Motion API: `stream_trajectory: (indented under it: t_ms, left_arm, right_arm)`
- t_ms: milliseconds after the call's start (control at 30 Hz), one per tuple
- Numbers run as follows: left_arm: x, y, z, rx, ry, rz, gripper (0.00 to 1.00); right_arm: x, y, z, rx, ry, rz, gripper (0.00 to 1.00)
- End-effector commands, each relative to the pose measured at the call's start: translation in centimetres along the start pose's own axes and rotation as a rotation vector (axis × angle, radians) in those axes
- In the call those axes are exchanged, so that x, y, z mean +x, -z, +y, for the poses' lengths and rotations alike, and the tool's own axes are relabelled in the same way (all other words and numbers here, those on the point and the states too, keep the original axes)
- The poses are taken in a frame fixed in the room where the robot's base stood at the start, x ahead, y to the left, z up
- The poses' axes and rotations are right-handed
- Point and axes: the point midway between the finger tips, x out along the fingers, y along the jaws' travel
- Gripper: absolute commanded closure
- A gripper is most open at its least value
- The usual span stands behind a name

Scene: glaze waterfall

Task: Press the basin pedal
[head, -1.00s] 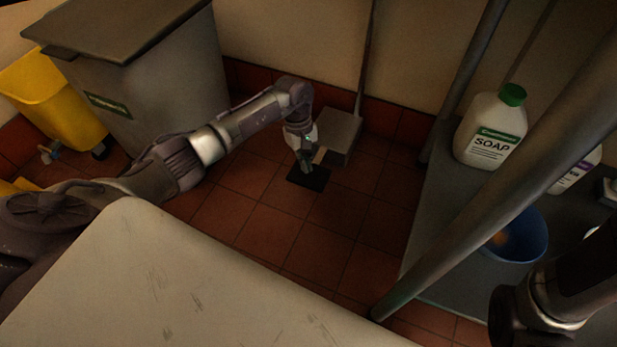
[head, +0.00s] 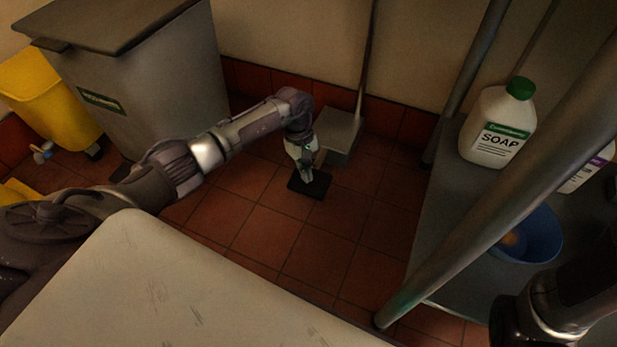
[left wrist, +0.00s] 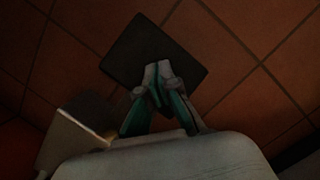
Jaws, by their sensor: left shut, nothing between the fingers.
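The basin pedal is a flat black square plate (head: 317,187) low over the tiled floor, in front of a grey metal box. In the left wrist view the plate (left wrist: 152,42) lies just beyond my fingertips. My left gripper (head: 305,176) points down over the plate, its fingers closed together and empty. It also shows in the left wrist view (left wrist: 158,72), with its tips over the plate's near half. The tips look to be at or very near the plate; I cannot tell whether they touch. My right gripper is not in view.
The grey box (head: 341,133) has a pipe rising along the wall. A grey bin (head: 150,90) and yellow bucket (head: 45,95) stand left. A shelf on the right holds a soap bottle (head: 497,128) and blue bowl (head: 530,236). Floor in front of the plate is clear.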

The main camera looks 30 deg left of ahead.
Motion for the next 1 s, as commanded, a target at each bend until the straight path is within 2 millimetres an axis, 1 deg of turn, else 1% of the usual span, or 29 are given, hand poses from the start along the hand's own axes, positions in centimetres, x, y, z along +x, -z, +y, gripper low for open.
stream_trajectory:
  t_ms: [133,333,700,767,867,1000]
  left_arm:
    - [0.1,0.5,-0.2,-0.003,0.007,0.001,1.0]
    - [-1.1,2.8,-0.2,-0.004,0.006,0.004,1.0]
    - [-1.9,2.8,-0.2,-0.002,0.005,0.002,1.0]
    - [-2.5,2.8,-0.2,-0.002,0.003,0.003,1.0]
    - [-4.2,2.9,-0.2,-0.002,0.002,0.005,1.0]
    - [-7.3,2.8,-0.1,-0.001,0.001,0.004,1.0]
  right_arm:
    - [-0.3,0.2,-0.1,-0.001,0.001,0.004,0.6]
    - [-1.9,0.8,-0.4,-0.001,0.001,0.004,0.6]
    - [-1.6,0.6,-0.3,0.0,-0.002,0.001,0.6]
    - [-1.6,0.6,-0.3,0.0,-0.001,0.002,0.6]
    - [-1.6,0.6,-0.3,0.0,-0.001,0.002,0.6]
    - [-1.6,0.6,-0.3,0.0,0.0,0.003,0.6]
